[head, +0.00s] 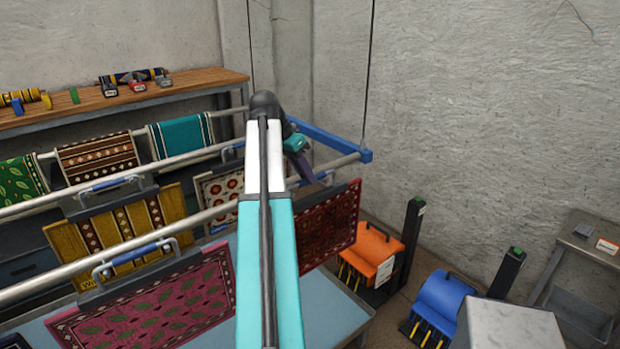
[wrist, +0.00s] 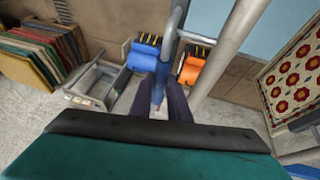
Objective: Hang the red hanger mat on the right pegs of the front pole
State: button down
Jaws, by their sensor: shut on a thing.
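The red hanger mat (head: 335,220), dark red with a fine pattern, hangs below the right part of the front pole (head: 190,222) in the head view. My arm covers its left part. My gripper (head: 308,176) is just above the mat, close to the pole's right end. In the wrist view my gripper (wrist: 173,108) is shut on the hanger's blue handle (wrist: 160,82), beside the grey front pole (wrist: 228,45). The mat's cloth is not clear in the wrist view. The pegs are hidden, and I cannot tell whether the hanger rests on them.
A magenta leaf-patterned mat (head: 150,310) hangs left on the front pole. A yellow mat (head: 125,235) and a cream mat with red flowers (head: 217,190) hang behind. A blue end bar (head: 325,138) joins the poles. Orange (head: 368,250) and blue (head: 440,295) machines stand at right.

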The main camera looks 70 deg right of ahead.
jog(key=shift+w+d+f+b, duration=0.35)
jog(key=shift+w+f, duration=0.15)
jog(key=shift+f, duration=0.1)
jog(key=shift+w+d+f+b, duration=0.35)
jog(key=shift+w+f, duration=0.15)
jog(key=shift+f, duration=0.1)
dwell(0.3)
jog(key=c, duration=1.6)
grip_release()
jog(key=shift+f, duration=0.1)
jog(key=shift+a, duration=0.1)
